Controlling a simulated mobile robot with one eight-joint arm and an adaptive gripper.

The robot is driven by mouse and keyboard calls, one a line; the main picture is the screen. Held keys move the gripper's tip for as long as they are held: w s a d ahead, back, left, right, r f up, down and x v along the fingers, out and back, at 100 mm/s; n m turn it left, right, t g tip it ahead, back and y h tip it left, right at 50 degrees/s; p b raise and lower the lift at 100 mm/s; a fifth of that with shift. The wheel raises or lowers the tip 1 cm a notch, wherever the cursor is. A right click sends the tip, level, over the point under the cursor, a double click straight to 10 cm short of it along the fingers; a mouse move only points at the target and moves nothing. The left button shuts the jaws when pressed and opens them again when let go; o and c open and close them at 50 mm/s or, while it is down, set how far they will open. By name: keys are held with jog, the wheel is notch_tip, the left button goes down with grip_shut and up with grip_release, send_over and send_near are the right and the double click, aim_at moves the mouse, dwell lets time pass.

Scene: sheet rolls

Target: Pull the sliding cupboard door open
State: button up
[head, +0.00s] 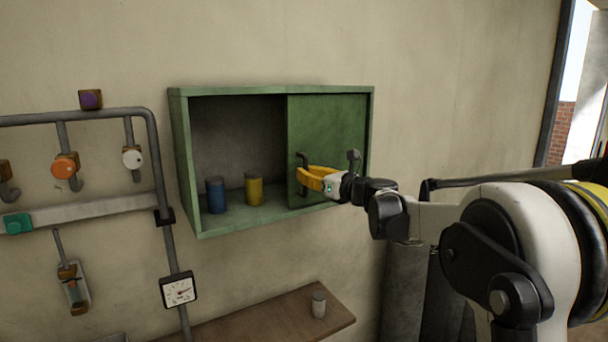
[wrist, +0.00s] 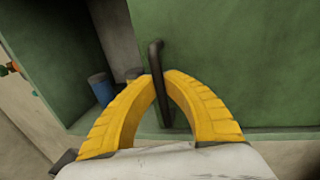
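The green cupboard (head: 272,91) hangs on the wall. Its left half is open and its green sliding door (head: 325,130) covers the right half; the door also fills much of the wrist view (wrist: 240,50). A dark upright bar handle (head: 303,160) is near the door's left edge. My gripper (head: 303,177) is at this handle. In the wrist view the two yellow fingers (wrist: 162,78) close in on the handle (wrist: 155,55) from both sides, with the bar between their tips. The handle's lower part shows between the fingers.
A blue can (head: 215,196) and a yellow can (head: 253,190) stand inside the open left half. Pipes with knobs (head: 66,166) and a gauge (head: 178,290) are on the wall at left. A wooden shelf (head: 270,322) with a small jar (head: 318,304) is below.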

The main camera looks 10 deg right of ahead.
jog(key=o, duration=0.5)
jog(key=shift+s, duration=0.1)
jog(key=v, duration=1.2)
jog(key=s+a+f+n+g+h+b, duration=0.1)
jog(key=s+a+f+n+g+b, duration=0.1)
jog(key=s+a+f+n+b, duration=0.5)
jog(key=s+a+f+n+g+h+b, duration=0.15)
jog(key=s+f+n+b, duration=0.3)
jog(key=f, duration=0.75)
jog(key=s+a+f+n+g+b, duration=0.3)
jog(key=s+a+f+n+b, duration=0.15)
jog(key=s+f+b, duration=0.35)
jog(key=s+d+f+n+g+h+b, duration=0.1)
jog(key=s+f+n+b, duration=0.4)
jog(key=f, duration=0.7)
jog(key=s+d+f+n+g+h+b, duration=0.1)
jog(key=s+d+f+n+h+b, duration=0.2)
jog(key=s+f+n, duration=0.6)
notch_tip(320, 180, down, 4)
jog(key=shift+s+d+f+n+h+b, duration=0.1)
jog(key=shift+s+d+n+h+b, duration=0.15)
jog(key=shift+s+h+b, duration=0.75)
